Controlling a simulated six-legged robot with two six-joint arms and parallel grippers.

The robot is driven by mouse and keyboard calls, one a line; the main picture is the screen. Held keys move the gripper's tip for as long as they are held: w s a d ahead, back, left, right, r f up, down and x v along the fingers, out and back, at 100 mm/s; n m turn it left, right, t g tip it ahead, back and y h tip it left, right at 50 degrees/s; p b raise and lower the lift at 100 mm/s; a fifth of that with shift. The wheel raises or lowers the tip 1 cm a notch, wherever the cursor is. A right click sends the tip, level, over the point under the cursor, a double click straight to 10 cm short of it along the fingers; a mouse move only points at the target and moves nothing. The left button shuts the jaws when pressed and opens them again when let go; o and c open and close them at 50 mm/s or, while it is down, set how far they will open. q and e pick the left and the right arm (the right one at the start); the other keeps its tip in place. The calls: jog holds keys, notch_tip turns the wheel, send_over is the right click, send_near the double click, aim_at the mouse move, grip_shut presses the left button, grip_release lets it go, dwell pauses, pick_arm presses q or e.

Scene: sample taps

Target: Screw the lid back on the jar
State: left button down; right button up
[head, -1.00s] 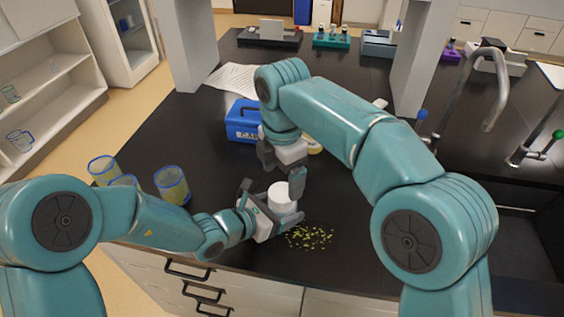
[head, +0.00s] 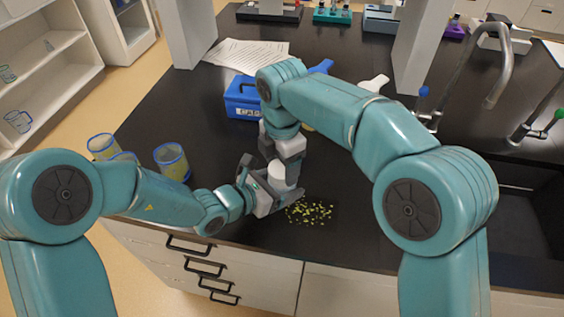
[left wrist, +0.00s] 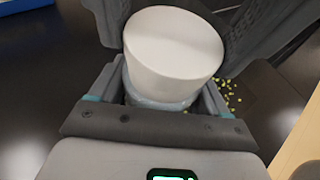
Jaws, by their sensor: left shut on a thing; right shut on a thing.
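The white lid (head: 277,174) sits on top of the jar, and in the left wrist view the lid (left wrist: 172,45) looks slightly tilted. Just under it a pale band of the jar (left wrist: 155,100) shows; the rest of the jar is hidden. My left gripper (head: 272,196) is shut on the jar, low over the near part of the bench. My right gripper (head: 284,168) comes down from above and is shut on the lid. In the left wrist view its dark fingers stand on either side of the lid.
Green-yellow bits (head: 311,212) lie scattered on the black bench (head: 340,245) beside the jar. A blue box (head: 241,98) stands behind my grippers. Several blue-rimmed containers (head: 172,162) stand at the left. A sink tap (head: 497,75) is at the right.

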pick_arm(q)
jog(key=shift+f, duration=0.1)
pick_arm(e)
jog(key=m, duration=0.6)
jog(key=shift+m, duration=0.3)
jog(key=o, duration=1.2)
jog(key=shift+c, duration=0.2)
jog(key=shift+r, duration=2.25)
